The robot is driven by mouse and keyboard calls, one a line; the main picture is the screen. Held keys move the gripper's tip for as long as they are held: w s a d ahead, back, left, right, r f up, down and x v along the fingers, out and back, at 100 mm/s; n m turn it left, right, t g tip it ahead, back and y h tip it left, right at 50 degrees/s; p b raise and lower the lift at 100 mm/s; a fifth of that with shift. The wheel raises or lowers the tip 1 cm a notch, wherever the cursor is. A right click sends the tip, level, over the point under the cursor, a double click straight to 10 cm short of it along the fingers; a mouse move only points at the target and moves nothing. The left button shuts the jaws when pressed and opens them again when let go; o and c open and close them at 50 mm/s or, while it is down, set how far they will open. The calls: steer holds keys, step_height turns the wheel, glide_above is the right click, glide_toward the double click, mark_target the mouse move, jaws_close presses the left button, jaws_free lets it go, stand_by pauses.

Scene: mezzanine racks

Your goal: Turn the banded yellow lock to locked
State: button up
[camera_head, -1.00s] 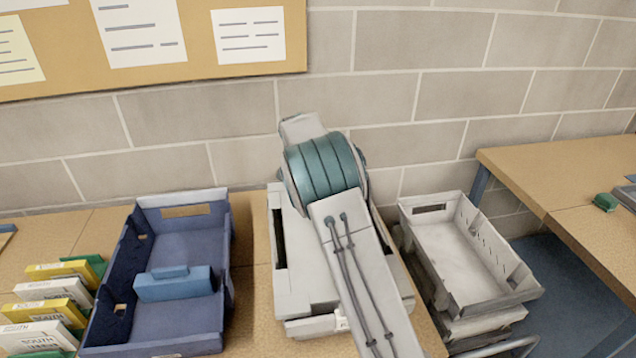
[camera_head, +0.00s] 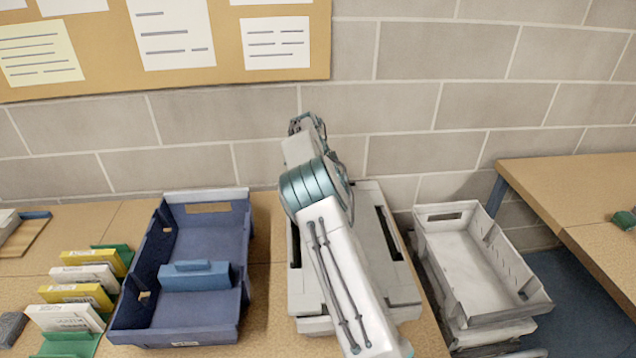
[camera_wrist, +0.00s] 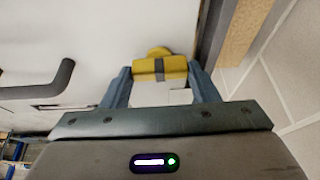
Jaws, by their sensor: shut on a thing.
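The yellow lock (camera_wrist: 148,69) shows in the wrist view, with a dark grey band around its bar and a rounded yellow part behind it. It sits against a white panel (camera_wrist: 85,35). My gripper (camera_wrist: 160,72) has one blue-grey finger at each end of the yellow bar and is shut on it. In the head view my arm reaches over the bench towards the wall; the lock and the fingertips cannot be made out there.
A dark bar handle (camera_wrist: 45,82) stands out from the panel left of my gripper. A block wall (camera_wrist: 285,75) is close on the right. In the head view, a blue tote (camera_head: 207,222) stands left of my arm and a grey tote (camera_head: 470,255) right.

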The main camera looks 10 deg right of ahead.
steer(key=shift+d, duration=0.1)
stand_by(0.5)
steer(key=o, duration=1.4)
steer(key=p+v, duration=0.1)
steer(key=v, duration=1.2)
steer(key=shift+r, duration=0.35)
steer(key=shift+w+r, duration=0.1)
